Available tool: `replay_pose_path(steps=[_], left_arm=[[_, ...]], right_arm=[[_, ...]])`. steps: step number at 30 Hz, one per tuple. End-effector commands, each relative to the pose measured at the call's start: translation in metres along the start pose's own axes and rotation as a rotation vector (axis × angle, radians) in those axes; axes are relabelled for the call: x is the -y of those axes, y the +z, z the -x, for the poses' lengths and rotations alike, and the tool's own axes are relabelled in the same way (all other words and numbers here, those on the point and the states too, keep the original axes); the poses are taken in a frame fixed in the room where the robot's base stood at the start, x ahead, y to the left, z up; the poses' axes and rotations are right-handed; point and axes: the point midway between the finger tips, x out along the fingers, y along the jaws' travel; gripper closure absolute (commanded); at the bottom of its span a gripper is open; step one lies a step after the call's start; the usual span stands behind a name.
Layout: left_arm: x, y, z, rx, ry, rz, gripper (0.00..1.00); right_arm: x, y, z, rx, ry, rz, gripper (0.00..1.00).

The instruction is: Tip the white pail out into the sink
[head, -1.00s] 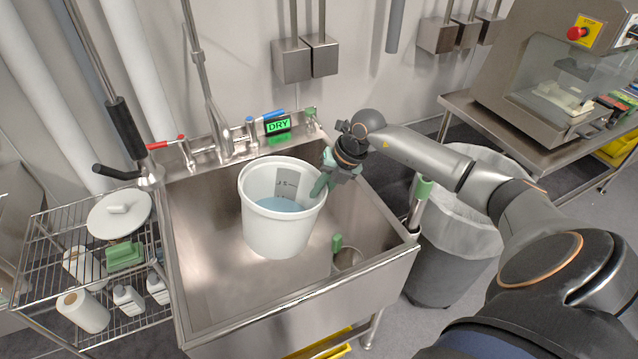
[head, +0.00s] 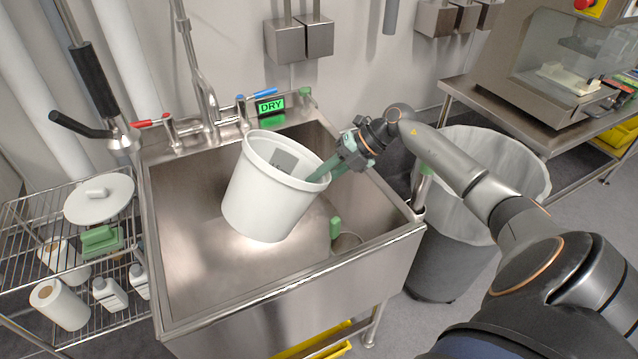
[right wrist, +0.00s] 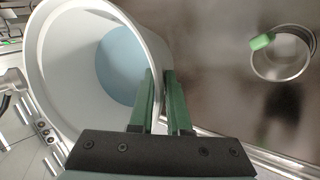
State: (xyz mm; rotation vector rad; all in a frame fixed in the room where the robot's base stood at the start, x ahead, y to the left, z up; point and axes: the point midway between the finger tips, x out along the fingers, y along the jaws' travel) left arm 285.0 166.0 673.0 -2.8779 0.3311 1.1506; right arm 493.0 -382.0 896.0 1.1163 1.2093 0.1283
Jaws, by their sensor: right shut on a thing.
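The white pail (head: 268,200) is inside the steel sink (head: 185,235), tilted with its rim lower on the right. Whether its base touches the sink floor is unclear. My right gripper (head: 338,168) is shut on the pail's wall at the right of the rim. In the right wrist view the green fingers (right wrist: 162,105) straddle the pail's wall (right wrist: 55,75). Blue liquid (right wrist: 124,65) shows inside the pail there; in the head view it is hidden. My left gripper is out of view.
A steel cup with a green handle (head: 336,228) is at the sink's front right. The faucet (head: 207,105) and a sign reading DRY (head: 271,107) stand at the back. A wire rack (head: 60,215) is left, a lined bin (head: 450,250) right.

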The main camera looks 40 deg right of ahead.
Motion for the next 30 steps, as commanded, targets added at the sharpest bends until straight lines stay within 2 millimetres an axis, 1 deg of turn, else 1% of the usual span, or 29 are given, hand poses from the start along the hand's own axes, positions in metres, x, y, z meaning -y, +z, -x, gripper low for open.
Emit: replay_pose_path(steps=[1,4,7,11,17,24,30], left_arm=[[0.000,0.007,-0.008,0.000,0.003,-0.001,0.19],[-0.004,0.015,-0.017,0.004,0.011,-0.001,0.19],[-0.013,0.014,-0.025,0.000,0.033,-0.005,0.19],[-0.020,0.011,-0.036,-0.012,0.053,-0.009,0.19],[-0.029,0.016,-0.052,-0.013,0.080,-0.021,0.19],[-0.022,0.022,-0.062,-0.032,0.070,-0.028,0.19],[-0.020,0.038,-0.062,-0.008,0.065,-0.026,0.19]], right_arm=[[0.001,0.002,-0.003,-0.001,0.035,-0.005,1.00],[0.006,0.001,-0.011,-0.027,0.097,-0.024,1.00],[0.010,0.001,-0.018,-0.049,0.160,-0.041,1.00],[0.015,0.000,-0.027,-0.079,0.242,-0.064,1.00],[0.022,-0.002,-0.041,-0.123,0.363,-0.098,1.00],[0.029,-0.003,-0.052,-0.164,0.468,-0.129,1.00],[0.031,-0.004,-0.056,-0.182,0.513,-0.144,1.00]])
